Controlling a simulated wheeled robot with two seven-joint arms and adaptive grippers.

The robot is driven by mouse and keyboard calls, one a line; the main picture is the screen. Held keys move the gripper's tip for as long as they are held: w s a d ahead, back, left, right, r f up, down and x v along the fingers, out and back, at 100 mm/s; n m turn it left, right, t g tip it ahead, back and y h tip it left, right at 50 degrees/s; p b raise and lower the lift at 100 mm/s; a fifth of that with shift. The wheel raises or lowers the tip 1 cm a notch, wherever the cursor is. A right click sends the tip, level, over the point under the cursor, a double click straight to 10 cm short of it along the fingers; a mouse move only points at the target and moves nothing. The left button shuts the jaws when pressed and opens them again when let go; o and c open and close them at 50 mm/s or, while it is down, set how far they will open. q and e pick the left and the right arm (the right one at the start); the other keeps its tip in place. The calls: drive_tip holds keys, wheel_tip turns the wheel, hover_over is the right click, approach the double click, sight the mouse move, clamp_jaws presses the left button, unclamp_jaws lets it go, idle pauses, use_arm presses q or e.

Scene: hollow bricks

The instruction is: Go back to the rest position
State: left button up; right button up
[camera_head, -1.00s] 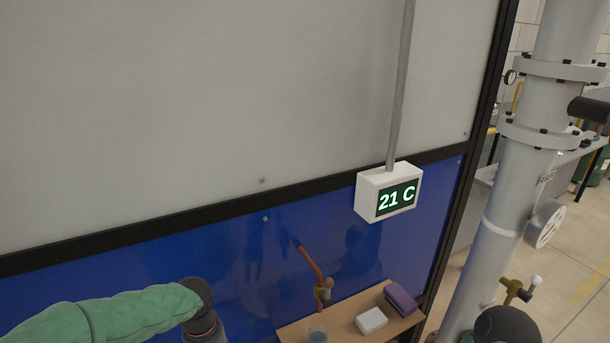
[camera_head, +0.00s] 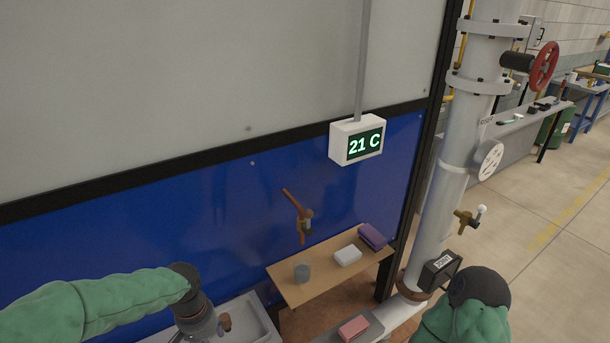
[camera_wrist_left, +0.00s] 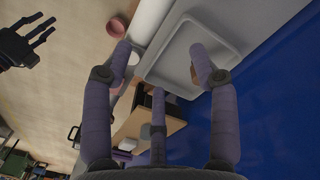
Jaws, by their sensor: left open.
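My left arm comes in from the left in the head view, over a pale sink (camera_head: 262,318). My left gripper (camera_head: 205,328) is partly cut off by the bottom edge there. In the left wrist view its three fingers (camera_wrist_left: 160,62) are spread apart with nothing seen between them, and the sink basin (camera_wrist_left: 190,45) lies beyond them. In the head view my right arm shows as a green sleeve and a black joint at the lower right, with its gripper out of frame. A dark hand (camera_wrist_left: 25,45) with spread fingers is at the upper left of the wrist view; I cannot tell whose.
A pink block (camera_head: 353,327) lies lower down. A thick pipe (camera_head: 455,160) stands right, with open floor beyond.

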use_arm(q)
drive_tip(key=s+d+f+n+h, duration=0.1)
drive_tip(key=s+d+f, duration=0.3)
drive_tip(key=f, duration=0.5)
drive_tip(key=s+d+f+h, duration=0.1)
drive_tip(key=s+d+f, duration=0.3)
drive_tip(key=f, duration=0.5)
drive_tip(key=s+d+f+n+h, duration=0.1)
drive_tip(key=s+d+f, duration=0.3)
drive_tip(key=f, duration=0.6)
drive_tip(key=shift+d+n+h+b, duration=0.3)
drive_tip(key=shift+d+b, duration=0.05)
drive_tip(key=shift+d, duration=0.2)
